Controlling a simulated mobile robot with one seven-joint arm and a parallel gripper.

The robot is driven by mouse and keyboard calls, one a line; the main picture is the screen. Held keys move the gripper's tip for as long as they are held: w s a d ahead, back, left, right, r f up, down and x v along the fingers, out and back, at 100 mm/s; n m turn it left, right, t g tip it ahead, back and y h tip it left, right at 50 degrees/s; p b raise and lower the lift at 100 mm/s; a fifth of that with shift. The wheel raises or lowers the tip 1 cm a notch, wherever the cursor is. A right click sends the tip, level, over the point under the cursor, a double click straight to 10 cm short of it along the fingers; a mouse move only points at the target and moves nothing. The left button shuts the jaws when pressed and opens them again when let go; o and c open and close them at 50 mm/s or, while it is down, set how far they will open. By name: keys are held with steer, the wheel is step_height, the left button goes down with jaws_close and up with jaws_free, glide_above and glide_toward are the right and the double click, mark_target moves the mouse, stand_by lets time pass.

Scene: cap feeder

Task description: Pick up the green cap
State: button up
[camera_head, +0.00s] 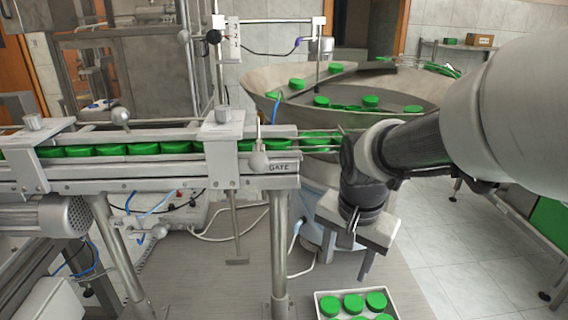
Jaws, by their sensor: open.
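Several green caps are in view, and I cannot tell which one the task means. A white tray (316,306) at the bottom edge holds several green caps (353,303), and its lower part is cut off by the frame. A row of green caps (145,147) sits in the conveyor rail. Another green cap (318,140) lies at the rail's right end, by the bowl. My gripper (347,257) points down, open and empty, above the tray and right of the conveyor's end. No cap is between its fingers.
The metal feeder bowl (258,84) holds more loose caps (322,101) behind my arm. The conveyor rail (235,170), marked "GATE", and its legs (281,245) stand left of my gripper. A blue hose and cables hang below.

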steer(key=w+f+m+b, duration=0.1)
steer(key=f+b, duration=0.1)
steer(key=f, duration=0.6)
steer(key=w+d+f+m+g+b, duration=0.1)
steer(key=w+f+b, duration=0.1)
steer(key=f, duration=0.6)
steer(key=w+d+f+m+h+b, duration=0.1)
steer(key=f+b, duration=0.1)
steer(key=f, duration=0.6)
steer(key=shift+w+f+m+b, duration=0.2)
steer(key=shift+m+b, duration=0.1)
steer(key=shift+b, duration=0.1)
steer(key=f, duration=0.1)
steer(key=f+b, duration=0.1)
steer(key=f, duration=0.1)
steer(key=f+b, duration=0.1)
steer(key=shift+s+f, duration=0.25)
steer(key=shift+f, duration=0.05)
steer(key=shift+s+f, duration=0.25)
steer(key=shift+f, duration=0.15)
steer(key=shift+w+f, duration=0.25)
steer(key=shift+c, duration=0.9)
steer(key=shift+w+d, duration=0.1)
steer(key=c, duration=0.4)
steer(key=shift+r, duration=0.2)
steer(key=shift+c, duration=0.5)
